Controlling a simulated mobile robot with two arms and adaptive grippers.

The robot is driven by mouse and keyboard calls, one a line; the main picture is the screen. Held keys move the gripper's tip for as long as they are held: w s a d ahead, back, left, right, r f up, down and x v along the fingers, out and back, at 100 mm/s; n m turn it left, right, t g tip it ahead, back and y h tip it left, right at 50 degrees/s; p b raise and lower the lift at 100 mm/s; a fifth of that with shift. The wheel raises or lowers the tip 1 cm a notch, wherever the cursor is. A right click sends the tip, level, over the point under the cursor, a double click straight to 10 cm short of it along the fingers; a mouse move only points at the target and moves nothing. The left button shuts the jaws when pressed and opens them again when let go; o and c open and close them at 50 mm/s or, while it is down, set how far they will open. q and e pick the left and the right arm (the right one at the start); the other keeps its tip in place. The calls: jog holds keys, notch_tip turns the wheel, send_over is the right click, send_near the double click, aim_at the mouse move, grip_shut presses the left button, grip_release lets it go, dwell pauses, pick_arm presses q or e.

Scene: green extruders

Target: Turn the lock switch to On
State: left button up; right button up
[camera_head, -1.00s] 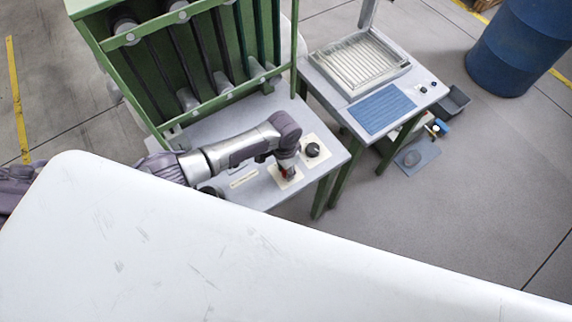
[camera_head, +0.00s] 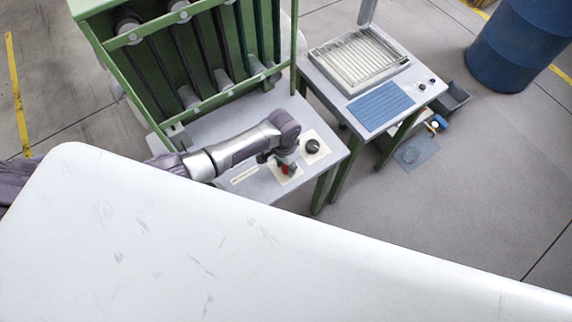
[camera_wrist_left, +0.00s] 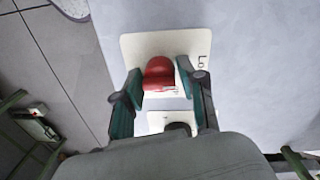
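The lock switch is a red knob (camera_wrist_left: 159,73) on a pale plate (camera_wrist_left: 136,47) with partly hidden lettering beginning "Lo" in the left wrist view. My left gripper (camera_wrist_left: 160,78) has one finger on each side of the red knob, close against it with no clear gap. In the head view the left gripper (camera_head: 284,163) points down over the grey tabletop, and a bit of the red knob (camera_head: 286,170) shows at its tips. The knob's exact setting cannot be read. My right gripper is not in view.
A black knob (camera_head: 312,146) on another pale plate sits beside the switch. A green-framed machine (camera_head: 155,30) stands behind. A second table holds a blue panel (camera_head: 381,107) and a ribbed tray (camera_head: 359,62). A blue barrel (camera_head: 520,45) stands at the upper right.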

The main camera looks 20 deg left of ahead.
pick_arm(q)
jog(key=shift+o, duration=1.1)
notch_tip(320, 180, up, 12)
jog(key=shift+w+a, duration=0.15)
jog(key=shift+a, duration=0.15)
jog(key=shift+f, duration=0.1)
